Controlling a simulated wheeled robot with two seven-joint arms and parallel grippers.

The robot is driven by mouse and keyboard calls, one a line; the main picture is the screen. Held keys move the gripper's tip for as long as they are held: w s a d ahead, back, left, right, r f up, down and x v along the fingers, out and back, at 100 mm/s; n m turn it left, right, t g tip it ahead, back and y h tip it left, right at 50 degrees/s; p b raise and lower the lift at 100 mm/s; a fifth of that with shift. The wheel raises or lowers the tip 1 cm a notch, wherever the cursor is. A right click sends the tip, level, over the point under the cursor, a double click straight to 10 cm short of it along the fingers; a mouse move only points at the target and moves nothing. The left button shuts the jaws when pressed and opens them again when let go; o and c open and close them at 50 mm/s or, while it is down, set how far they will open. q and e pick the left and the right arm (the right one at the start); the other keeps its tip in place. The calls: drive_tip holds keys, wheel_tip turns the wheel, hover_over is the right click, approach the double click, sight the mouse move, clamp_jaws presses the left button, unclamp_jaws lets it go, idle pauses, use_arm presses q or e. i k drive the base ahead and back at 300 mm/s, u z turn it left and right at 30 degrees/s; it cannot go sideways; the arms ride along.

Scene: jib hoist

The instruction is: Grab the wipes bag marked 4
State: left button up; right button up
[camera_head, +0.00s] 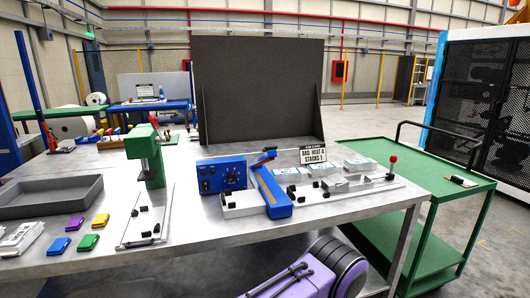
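Several flat white-and-blue packs, which look like wipes bags, lie at the back right of the grey table; one is the left pack (291,173), one the middle pack (322,168) and one the right pack (360,165). Another pale pack (20,239) lies at the table's left edge, partly cut off by the picture. The marks on these packs are too small to read, so I cannot tell which is marked 4.
A blue heat sealer (222,176) with a slanted blue arm (270,190), a green press (147,158) and a grey tray (45,198) stand on the table (215,238). A black panel (260,90) rises behind. A green cart (435,168) stands right.

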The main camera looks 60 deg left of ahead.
sight(314, 171)
drive_tip(key=z, duration=4.65)
drive_tip(key=i, duration=0.3)
drive_tip(key=u, duration=5.5)
drive_tip(key=i, duration=0.95)
drive_tip(key=u, duration=0.2)
